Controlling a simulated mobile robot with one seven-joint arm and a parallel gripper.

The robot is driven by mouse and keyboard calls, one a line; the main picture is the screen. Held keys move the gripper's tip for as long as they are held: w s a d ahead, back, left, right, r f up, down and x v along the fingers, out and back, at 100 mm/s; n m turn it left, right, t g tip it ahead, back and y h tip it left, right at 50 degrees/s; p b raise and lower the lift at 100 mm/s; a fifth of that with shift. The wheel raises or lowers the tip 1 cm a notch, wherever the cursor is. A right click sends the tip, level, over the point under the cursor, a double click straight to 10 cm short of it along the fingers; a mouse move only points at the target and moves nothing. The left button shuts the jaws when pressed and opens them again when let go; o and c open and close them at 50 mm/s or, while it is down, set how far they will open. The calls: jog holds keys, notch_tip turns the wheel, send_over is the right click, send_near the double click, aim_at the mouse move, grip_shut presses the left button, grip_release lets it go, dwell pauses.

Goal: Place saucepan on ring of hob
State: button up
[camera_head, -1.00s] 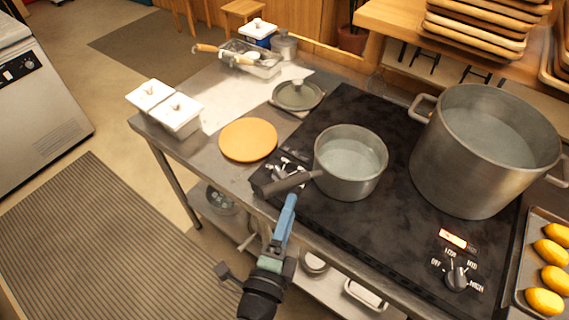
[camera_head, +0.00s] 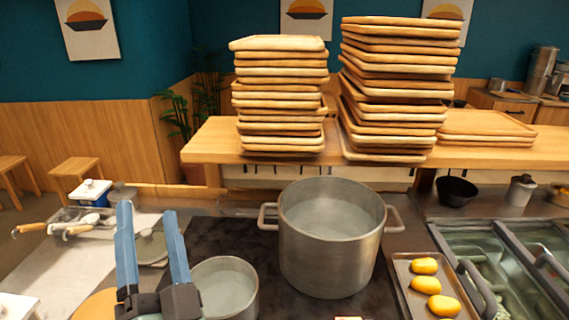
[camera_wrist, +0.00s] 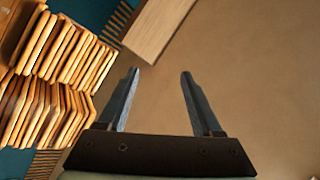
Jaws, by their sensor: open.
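The saucepan (camera_head: 226,289) stands on the black hob (camera_head: 268,298) at its left side, with pale liquid in it. Its handle is out of view or hidden behind my gripper. My gripper (camera_head: 146,215) is open and empty, raised in front and to the left of the saucepan with its fingers pointing up. In the wrist view my gripper (camera_wrist: 158,78) has nothing between its fingers. A large stockpot (camera_head: 330,250) with pale liquid stands on the hob to the right of the saucepan. The hob's ring markings cannot be made out.
A lid (camera_head: 150,246) lies behind my gripper. An orange round board (camera_head: 96,306) is at the lower left. A tray (camera_head: 402,280) of yellow items lies right of the stockpot. Tall stacks of wooden trays (camera_head: 398,90) stand on the wooden shelf (camera_head: 216,140) behind.

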jog(key=s+d+r+n+t+h, duration=0.2)
jog(key=d+r, duration=0.6)
jog(key=r, duration=0.5)
jog(key=s+d+r+n+t+h, duration=0.2)
jog(key=s+d+r+h, duration=0.3)
jog(key=r, duration=0.8)
jog(key=d+t+h, duration=0.1)
jog(key=d+h, duration=0.1)
jog(key=d, duration=0.1)
jog(key=shift+d+n+t, duration=0.2)
jog(key=shift+n+t, duration=0.1)
